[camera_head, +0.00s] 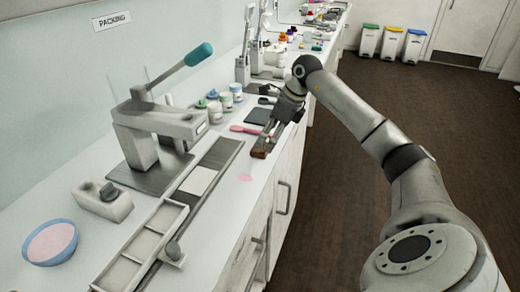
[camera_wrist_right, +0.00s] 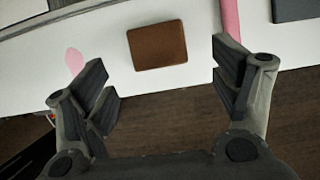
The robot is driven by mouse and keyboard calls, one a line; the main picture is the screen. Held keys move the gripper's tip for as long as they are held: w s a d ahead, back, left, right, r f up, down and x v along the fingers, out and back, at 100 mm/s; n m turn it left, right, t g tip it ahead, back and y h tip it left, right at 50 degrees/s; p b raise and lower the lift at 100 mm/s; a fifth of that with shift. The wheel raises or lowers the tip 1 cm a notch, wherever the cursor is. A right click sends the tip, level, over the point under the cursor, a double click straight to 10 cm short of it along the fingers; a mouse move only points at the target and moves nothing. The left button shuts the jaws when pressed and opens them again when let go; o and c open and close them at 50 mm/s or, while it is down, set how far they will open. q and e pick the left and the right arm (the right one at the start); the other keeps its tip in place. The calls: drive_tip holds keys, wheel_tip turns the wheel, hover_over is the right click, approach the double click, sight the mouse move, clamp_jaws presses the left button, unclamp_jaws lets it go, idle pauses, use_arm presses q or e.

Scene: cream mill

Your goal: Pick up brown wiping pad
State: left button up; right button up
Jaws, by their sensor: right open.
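The brown wiping pad (camera_head: 259,153) is a small brown block near the front edge of the white counter. In the right wrist view, the pad (camera_wrist_right: 157,45) lies flat, ahead of and between the two spread fingers. My right gripper (camera_head: 268,141) reaches over the counter edge and hides part of the pad in the head view. The gripper (camera_wrist_right: 160,62) is open, with nothing between its fingers; whether it touches the pad cannot be told. My left gripper is not in view.
A pink-handled tool (camera_head: 244,129) and a dark mat (camera_head: 257,116) lie just beyond the pad. A pink smear (camera_head: 246,177) is on the counter nearby. A lever press (camera_head: 150,130), a divided tray (camera_head: 140,250) and a blue-rimmed bowl (camera_head: 50,243) stand to the left.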

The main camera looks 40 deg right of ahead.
sight(263, 147)
drive_tip(key=x, duration=0.2)
drive_tip(key=p+x, duration=0.1)
drive_tip(key=x, duration=0.1)
drive_tip(key=shift+w+a, duration=0.25)
drive_tip(key=shift+w, duration=0.05)
drive_tip(key=shift+w+f, duration=0.2)
drive_tip(key=shift+f, duration=0.1)
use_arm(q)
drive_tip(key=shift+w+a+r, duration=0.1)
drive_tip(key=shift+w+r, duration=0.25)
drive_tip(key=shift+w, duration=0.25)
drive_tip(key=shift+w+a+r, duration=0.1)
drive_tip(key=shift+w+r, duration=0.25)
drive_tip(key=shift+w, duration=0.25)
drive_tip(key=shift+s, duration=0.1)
use_arm(e)
drive_tip(key=shift+s, duration=0.1)
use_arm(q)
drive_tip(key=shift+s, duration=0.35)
use_arm(e)
drive_tip(key=c, duration=0.8)
